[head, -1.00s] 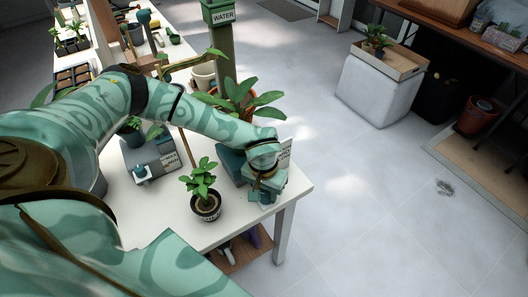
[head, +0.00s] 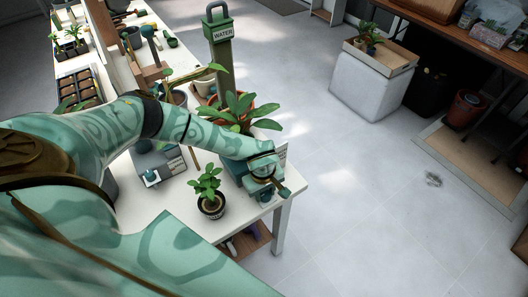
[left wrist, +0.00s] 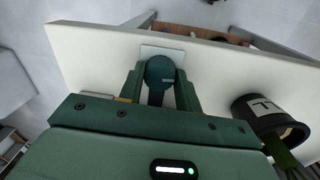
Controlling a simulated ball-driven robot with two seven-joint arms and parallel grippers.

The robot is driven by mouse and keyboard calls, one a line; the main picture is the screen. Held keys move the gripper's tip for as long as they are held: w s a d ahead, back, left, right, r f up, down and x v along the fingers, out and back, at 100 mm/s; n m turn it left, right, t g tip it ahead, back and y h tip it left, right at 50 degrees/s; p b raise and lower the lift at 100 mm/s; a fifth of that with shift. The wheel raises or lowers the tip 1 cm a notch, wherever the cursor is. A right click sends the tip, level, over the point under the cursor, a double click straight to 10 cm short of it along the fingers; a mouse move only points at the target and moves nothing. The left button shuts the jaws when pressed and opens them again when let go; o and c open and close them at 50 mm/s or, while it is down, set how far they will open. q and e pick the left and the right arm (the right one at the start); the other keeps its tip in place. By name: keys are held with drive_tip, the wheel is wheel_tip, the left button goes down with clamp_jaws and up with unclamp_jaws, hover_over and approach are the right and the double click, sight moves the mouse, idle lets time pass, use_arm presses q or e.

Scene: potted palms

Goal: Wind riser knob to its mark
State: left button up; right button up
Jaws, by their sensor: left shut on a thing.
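The riser knob (left wrist: 158,70) is dark teal and round, with a small pale mark on its face, in the left wrist view. My left gripper (left wrist: 160,88) has one finger on each side of it and is shut on it. In the head view my left gripper (head: 272,184) is at the table's near right corner, beside a teal riser unit (head: 232,166). The gripper and wrist hide most of the knob there. A white label card stands behind the wrist, its writing unreadable. My right gripper is not in view.
A small potted plant (head: 210,204) stands close left of the gripper, its labelled pot (left wrist: 268,115) near it in the wrist view. A second teal unit (head: 158,165) and a larger potted plant (head: 240,112) stand behind on the white table (head: 160,200).

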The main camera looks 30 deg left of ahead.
use_arm(q)
drive_tip(key=n+p, duration=0.2)
drive_tip(key=n, duration=0.1)
drive_tip(key=shift+r+n, duration=0.15)
drive_tip(key=shift+n, duration=0.25)
drive_tip(key=n+p, duration=0.2)
drive_tip(key=n, duration=0.1)
drive_tip(key=shift+n, duration=0.3)
drive_tip(key=n+p, duration=0.2)
drive_tip(key=n, duration=0.1)
drive_tip(key=shift+n, duration=0.3)
drive_tip(key=n+p, duration=0.1)
drive_tip(key=n, duration=0.2)
drive_tip(key=shift+w+n+y, duration=0.1)
drive_tip(key=shift+n+y, duration=0.2)
drive_tip(key=n+p, duration=0.1)
drive_tip(key=n, duration=0.2)
drive_tip(key=shift+n+p, duration=0.3)
drive_tip(key=shift+p, duration=0.05)
drive_tip(key=n+p, duration=0.1)
drive_tip(key=n, duration=0.3)
drive_tip(key=shift+n+g, duration=0.3)
drive_tip(key=n+p, duration=0.1)
drive_tip(key=n, duration=0.2)
drive_tip(key=shift+n, duration=0.3)
drive_tip(key=shift+n+p, duration=0.4)
drive_tip(key=shift+n, duration=1.5)
drive_tip(key=shift+d, duration=0.1)
